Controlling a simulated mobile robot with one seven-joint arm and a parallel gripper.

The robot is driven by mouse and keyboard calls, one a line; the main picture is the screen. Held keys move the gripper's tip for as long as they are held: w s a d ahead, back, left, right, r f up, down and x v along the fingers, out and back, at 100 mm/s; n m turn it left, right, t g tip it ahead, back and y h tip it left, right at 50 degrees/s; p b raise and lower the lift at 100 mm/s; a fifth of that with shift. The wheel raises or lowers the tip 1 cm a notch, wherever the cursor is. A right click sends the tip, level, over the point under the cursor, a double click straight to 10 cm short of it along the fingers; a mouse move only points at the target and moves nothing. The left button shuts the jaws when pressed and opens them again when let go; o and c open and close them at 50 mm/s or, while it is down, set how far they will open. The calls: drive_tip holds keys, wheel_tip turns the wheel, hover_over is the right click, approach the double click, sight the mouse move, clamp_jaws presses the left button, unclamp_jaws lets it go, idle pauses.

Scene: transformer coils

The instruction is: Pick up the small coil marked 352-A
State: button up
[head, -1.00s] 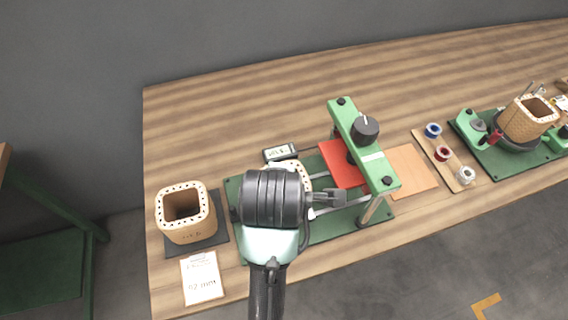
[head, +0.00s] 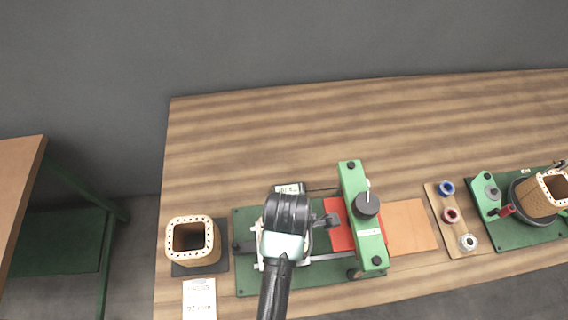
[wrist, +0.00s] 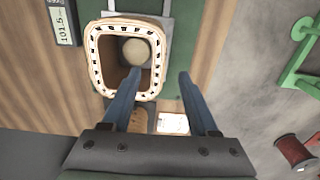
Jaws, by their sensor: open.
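A tan, square coil with a white holed rim (wrist: 96,66) fills the upper left of the wrist view, over a green plate, with a round pale piece inside it. My gripper (wrist: 160,74) is open; its left finger overlaps the coil's right side in the picture, and its right finger is clear of it. I cannot tell whether they touch. In the head view my wrist covers most of this coil. A similar coil (head: 193,255) stands on a dark pad at the table's left end. Another (head: 535,198) sits on a green fixture at the right. No 352-A marking is readable.
A green upright arm with a black knob (head: 366,206) and a red plate (head: 339,228) stands right of my wrist. A small display (wrist: 62,22) lies beside the coil. Several small spools (head: 451,215) stand on a board. The table's back (head: 300,130) is clear.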

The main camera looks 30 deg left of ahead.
drive_tip(key=shift+w+f, duration=0.15)
drive_tip(key=shift+f, duration=0.8)
drive_tip(key=shift+s+f+p, duration=0.2)
drive_tip(key=shift+f+p, duration=0.1)
drive_tip(key=shift+f, duration=0.2)
wheel_tip(320, 180, down, 4)
drive_tip(key=shift+w+f, duration=0.1)
drive_tip(key=shift+w, duration=0.05)
clamp_jaws()
drive_tip(key=shift+w+p, duration=0.1)
drive_tip(key=shift+p, duration=0.2)
